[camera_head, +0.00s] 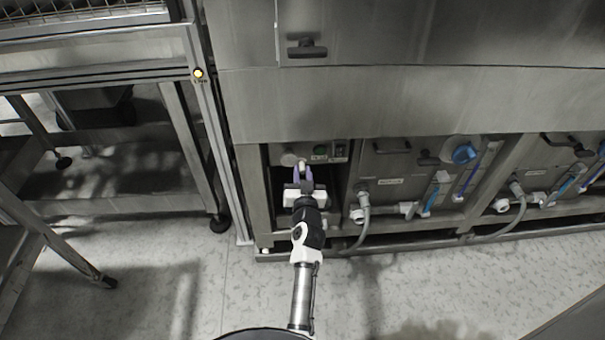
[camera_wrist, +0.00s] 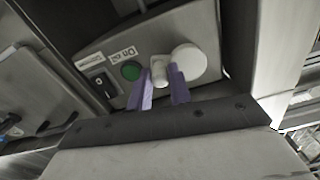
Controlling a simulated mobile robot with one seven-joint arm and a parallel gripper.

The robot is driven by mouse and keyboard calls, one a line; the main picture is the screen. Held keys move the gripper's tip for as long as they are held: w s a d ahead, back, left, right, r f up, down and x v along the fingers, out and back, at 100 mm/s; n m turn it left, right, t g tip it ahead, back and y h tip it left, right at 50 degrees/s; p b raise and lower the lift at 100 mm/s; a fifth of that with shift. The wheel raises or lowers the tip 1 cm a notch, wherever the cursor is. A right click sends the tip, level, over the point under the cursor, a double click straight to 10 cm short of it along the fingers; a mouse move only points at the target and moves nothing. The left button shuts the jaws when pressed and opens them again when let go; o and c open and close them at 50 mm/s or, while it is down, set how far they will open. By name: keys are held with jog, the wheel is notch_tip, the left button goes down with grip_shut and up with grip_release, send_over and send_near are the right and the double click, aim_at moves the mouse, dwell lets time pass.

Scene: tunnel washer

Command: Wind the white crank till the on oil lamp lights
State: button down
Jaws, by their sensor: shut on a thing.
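The white crank shows in the wrist view as a round white disc (camera_wrist: 190,62) with a stubby white handle (camera_wrist: 160,70) at its left side. In the head view the disc (camera_head: 289,159) sits on a grey panel in the recess at the machine's left end. My gripper (camera_wrist: 161,82) has its two purple fingers shut on the crank's handle, one on each side of it. In the head view my gripper (camera_head: 302,173) reaches into the recess. A green round lamp (camera_wrist: 131,71) under a small label sits left of the crank and looks dull, with no clear glow.
A black rocker switch (camera_wrist: 104,86) sits left of the green lamp. The recess is bounded by steel posts. To its right are tank doors with hoses (camera_head: 364,213) and a blue knob (camera_head: 464,153). A small yellow light (camera_head: 198,73) is on the left frame. The floor in front is clear.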

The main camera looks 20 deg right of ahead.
jog(key=shift+f+m, duration=0.15)
jog(key=shift+m, duration=0.15)
jog(key=shift+w+a+f+m+p, duration=0.15)
jog(key=shift+a+f+m+p, duration=0.25)
jog(key=shift+m, duration=1.35)
jog(key=shift+w+a+f+m+p, duration=0.1)
jog(key=shift+a+f+m+p, duration=0.25)
jog(key=shift+m, duration=1.35)
jog(key=shift+w+a+f+m+p, duration=0.2)
jog(key=shift+a+m, duration=0.35)
jog(key=shift+m, duration=1.2)
jog(key=shift+f, duration=0.1)
jog(key=c, duration=1.3)
grip_release()
jog(key=shift+s, duration=0.25)
